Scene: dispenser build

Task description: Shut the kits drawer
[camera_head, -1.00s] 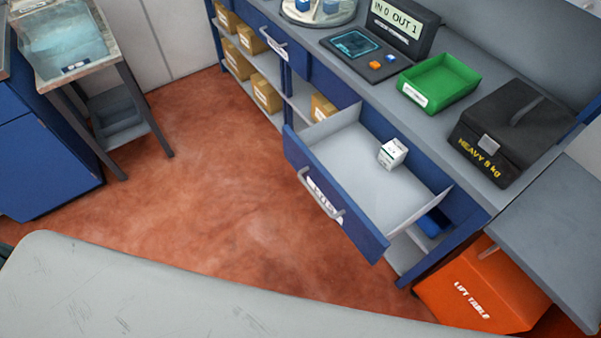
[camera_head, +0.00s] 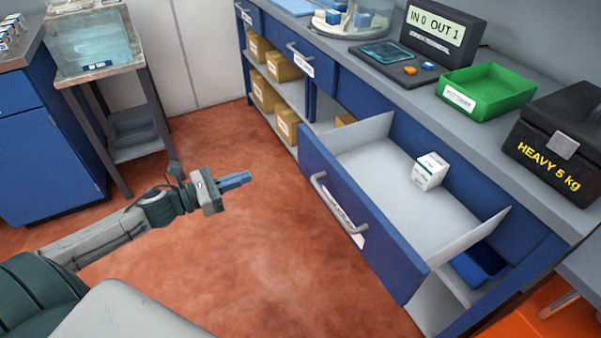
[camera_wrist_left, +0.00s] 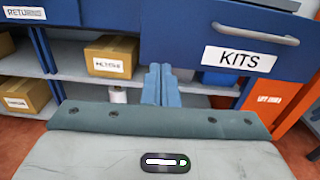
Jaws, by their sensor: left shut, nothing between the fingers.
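The kits drawer (camera_head: 375,228) has a blue front with a grey bar handle and stands pulled out of the bench. A small white box (camera_head: 430,171) stands inside it. My right gripper is not in view.
The bench top holds a green tray (camera_head: 488,92), a black heavy case (camera_head: 560,142) and a display (camera_head: 434,32). Cardboard boxes (camera_head: 284,68) sit on shelves left of the drawer. A side table (camera_head: 100,78) stands at the left. The red floor before the drawer is clear.

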